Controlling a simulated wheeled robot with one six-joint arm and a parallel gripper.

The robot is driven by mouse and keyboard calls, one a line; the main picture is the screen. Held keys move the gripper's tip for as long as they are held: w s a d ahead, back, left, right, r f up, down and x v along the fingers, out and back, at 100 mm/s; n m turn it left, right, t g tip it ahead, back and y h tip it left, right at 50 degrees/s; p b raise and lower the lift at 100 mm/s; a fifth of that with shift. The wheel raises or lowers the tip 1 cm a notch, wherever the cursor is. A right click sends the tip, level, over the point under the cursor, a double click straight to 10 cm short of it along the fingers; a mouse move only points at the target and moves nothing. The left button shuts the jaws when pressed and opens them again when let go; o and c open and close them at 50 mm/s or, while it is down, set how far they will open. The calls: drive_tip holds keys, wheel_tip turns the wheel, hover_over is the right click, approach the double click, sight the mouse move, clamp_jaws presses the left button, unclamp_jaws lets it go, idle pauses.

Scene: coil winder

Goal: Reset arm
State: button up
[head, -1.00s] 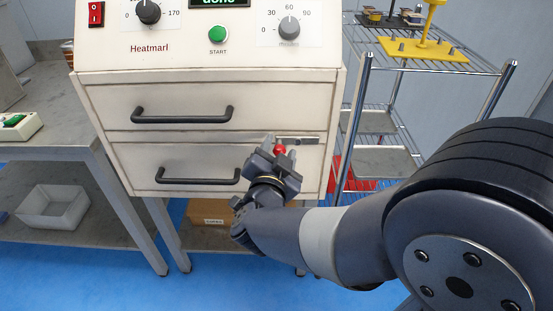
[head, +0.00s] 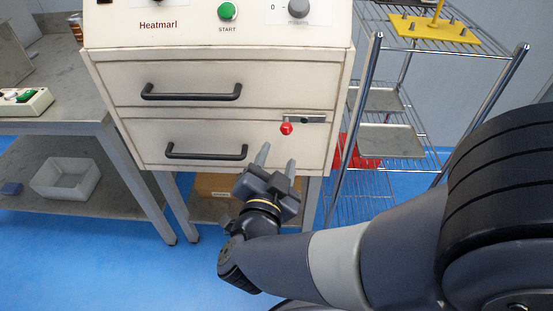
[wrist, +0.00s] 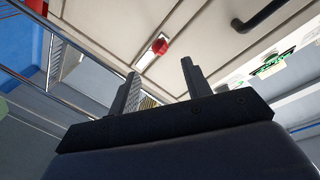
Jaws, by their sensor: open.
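My gripper (head: 276,160) is open and empty. In the head view it is in front of the lower drawer (head: 205,142) of the white Heatmarl machine (head: 170,45), a little below the red knob (head: 287,128). The knob sits at the end of a small metal latch lever (head: 310,118) on the machine's right front. In the wrist view the open gripper (wrist: 160,80) shows with the red knob (wrist: 159,46) beyond its fingers, apart from them. Both drawers look closed.
A wire shelf rack (head: 385,110) with grey trays and a yellow plate (head: 432,27) stands on the right. A grey table (head: 50,112) is on the left, with a white bin (head: 66,180) on its lower shelf. A cardboard box (head: 212,187) sits under the machine.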

sight(285, 133)
drive_tip(key=shift+w, duration=0.1)
idle(0.5)
drive_tip(key=b+x, duration=0.2)
drive_tip(key=x, duration=0.8)
drive_tip(key=shift+w+b, duration=0.25)
drive_tip(key=shift+b, duration=0.1)
